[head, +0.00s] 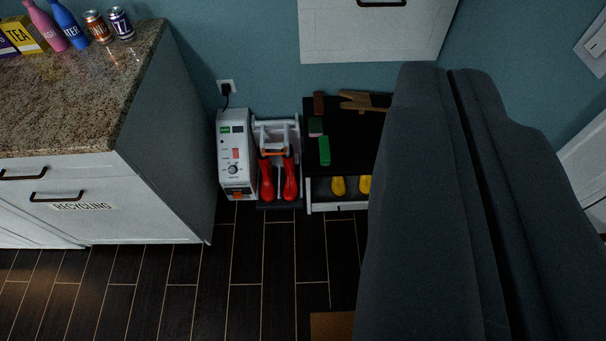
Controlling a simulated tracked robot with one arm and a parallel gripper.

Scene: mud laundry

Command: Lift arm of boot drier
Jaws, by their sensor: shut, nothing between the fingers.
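The boot drier (234,140) is a white unit with a dial and small panel lights, standing on the floor against the teal wall. On its right is a white frame with an orange bar (276,152), which seems to be its arm. Two red boots (267,182) stand upright at this frame, above a dark base. My gripper (449,76) is the large dark grey shape at the right, close to the camera. Its two fingers lie together and look shut and empty. It is apart from the drier, to its right in the picture.
A granite-topped cabinet (183,130) stands left of the drier. A black-topped bench (350,135) with brushes on top and yellow boots below stands right of it, partly hidden by my gripper. A white wall cabinet (350,38) hangs above. The dark tiled floor (250,270) in front is clear.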

